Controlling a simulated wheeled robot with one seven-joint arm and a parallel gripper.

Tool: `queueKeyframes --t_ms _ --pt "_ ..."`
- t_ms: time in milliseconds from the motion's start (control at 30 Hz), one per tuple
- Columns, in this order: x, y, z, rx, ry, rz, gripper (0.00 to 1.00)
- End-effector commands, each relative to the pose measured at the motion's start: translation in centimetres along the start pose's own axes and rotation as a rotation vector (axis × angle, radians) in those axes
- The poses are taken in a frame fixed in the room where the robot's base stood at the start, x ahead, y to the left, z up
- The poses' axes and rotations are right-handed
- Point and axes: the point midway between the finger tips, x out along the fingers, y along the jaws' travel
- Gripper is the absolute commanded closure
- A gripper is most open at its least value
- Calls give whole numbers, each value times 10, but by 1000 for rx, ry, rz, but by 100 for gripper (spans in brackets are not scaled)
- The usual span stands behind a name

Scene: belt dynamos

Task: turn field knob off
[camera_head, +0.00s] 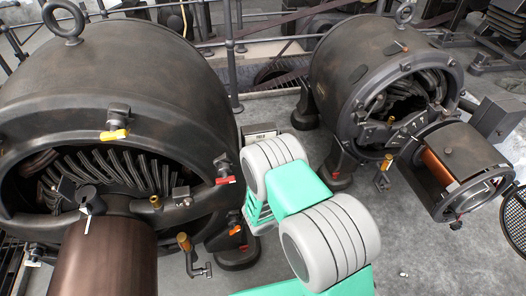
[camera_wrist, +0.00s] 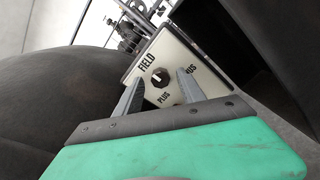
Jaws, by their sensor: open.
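The field knob (camera_wrist: 160,77) is a small round black knob with a light pointer mark. It sits on a white panel (camera_wrist: 190,62) lettered "FIELD" and "PLUS", with another word partly hidden, in the wrist view. My gripper (camera_wrist: 158,82) is open, its two grey fingers on either side of the knob in the picture. I cannot tell whether they touch the panel. In the head view the top of the field panel (camera_head: 262,133) shows just behind my white and green arm, which hides the knob and my fingers.
A large dark dynamo (camera_head: 130,75) stands left of my arm, with a red-tipped part (camera_head: 226,181) near the arm. A smaller dynamo (camera_head: 350,75) stands to the right. Thin railings (camera_head: 231,60) run behind. Grey floor (camera_head: 430,255) is open at the lower right.

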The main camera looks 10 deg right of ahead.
Motion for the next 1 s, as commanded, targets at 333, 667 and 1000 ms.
queueKeyframes --t_ms 333,667,1000 --pt "-14 -1 -2 -1 2 -2 53" --pt "-63 0 -1 0 1 2 53" --pt "-78 0 0 0 1 -1 53"
